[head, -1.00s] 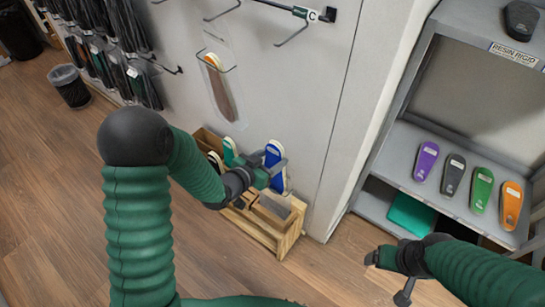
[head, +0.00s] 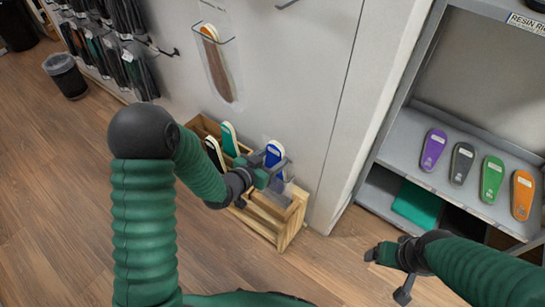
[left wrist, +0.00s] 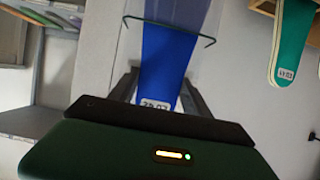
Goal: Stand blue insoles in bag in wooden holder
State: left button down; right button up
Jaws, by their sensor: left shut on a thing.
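My left gripper (head: 274,171) is shut on the blue insoles in a clear bag (head: 274,153). They stand roughly upright in its grip at the right end of the wooden holder (head: 288,230). The gripper hides part of them, and I cannot tell whether their lower end rests in the compartment. In the left wrist view the blue insoles (left wrist: 168,60) show between the two fingers, with a white size label near the gripper. My right gripper (head: 375,254) is low at the right, away from the holder; its jaws are too small to read.
Teal insoles (head: 229,138) and dark insoles (head: 215,154) stand in the holder's left part. A bagged brown insole (head: 219,70) hangs on the wall above. A grey shelf (head: 400,155) with several coloured insoles is at the right. The floor in front is clear.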

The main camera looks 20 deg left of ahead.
pick_arm(q)
jog(key=f+b, duration=0.2)
jog(key=f, duration=0.1)
jog(key=f+b, duration=0.1)
jog(key=f, duration=0.1)
jog(key=shift+s, duration=0.3)
jog(key=c, duration=0.6)
grip_release()
jog(key=shift+o, duration=0.9)
jog(key=shift+w+f, duration=0.1)
jog(key=shift+f, duration=0.1)
jog(key=shift+a+r, duration=0.1)
jog(key=shift+r, duration=0.3)
jog(key=p+v, duration=1.2)
jog(key=v, duration=0.4)
jog(key=shift+f, duration=0.2)
